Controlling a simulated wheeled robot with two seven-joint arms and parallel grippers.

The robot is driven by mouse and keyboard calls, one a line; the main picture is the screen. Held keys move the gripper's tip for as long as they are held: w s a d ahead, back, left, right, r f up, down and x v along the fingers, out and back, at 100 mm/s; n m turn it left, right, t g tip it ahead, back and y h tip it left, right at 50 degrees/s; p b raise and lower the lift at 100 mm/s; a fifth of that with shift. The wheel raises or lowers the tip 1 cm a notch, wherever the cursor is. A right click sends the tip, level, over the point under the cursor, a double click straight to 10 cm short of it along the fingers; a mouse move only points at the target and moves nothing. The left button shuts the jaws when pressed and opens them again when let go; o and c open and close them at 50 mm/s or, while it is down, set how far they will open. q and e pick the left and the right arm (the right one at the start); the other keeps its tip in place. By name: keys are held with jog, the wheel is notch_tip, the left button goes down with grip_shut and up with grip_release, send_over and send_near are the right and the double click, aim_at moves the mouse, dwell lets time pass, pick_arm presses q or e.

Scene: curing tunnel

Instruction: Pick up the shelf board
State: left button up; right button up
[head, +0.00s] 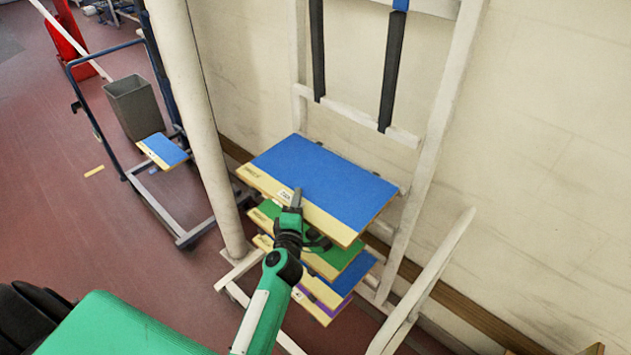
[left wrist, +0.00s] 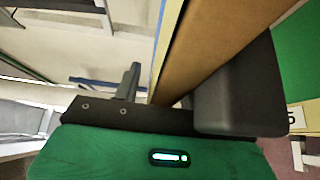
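A blue shelf board (head: 330,180) with a cream front strip and a small white label lies on the top level of a white rack. My left gripper (head: 304,214) is at its front edge, one finger above the board and the other below, partly hidden. In the left wrist view the board's brown underside (left wrist: 215,40) runs between the spread fingers (left wrist: 165,95). A narrow gap shows between the upper finger and the board; contact with the lower finger cannot be told. My right gripper is not in view.
Below are a green board (head: 343,259), another blue board (head: 352,272) and a purple one (head: 322,294). A white post (head: 198,110) stands left of the rack. A wall is behind.

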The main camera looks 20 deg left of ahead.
pick_arm(q)
grip_shut()
jog(key=shift+r, duration=0.3)
notch_tip(320, 180, up, 8)
jog(key=p, duration=0.4)
jog(key=shift+r, duration=0.8)
jog(key=s+d+r+m+h, duration=0.1)
jog(key=s+d+h, duration=0.1)
jog(key=s, duration=0.5)
jog(key=s+d+r+m+h, duration=0.1)
jog(key=s+d+m+h, duration=0.1)
jog(key=s+d, duration=0.3)
jog(key=s, duration=0.2)
jog(key=shift+s+r+t+h, duration=0.25)
jog(key=shift+s+t+h, duration=0.05)
jog(key=shift+s, duration=0.1)
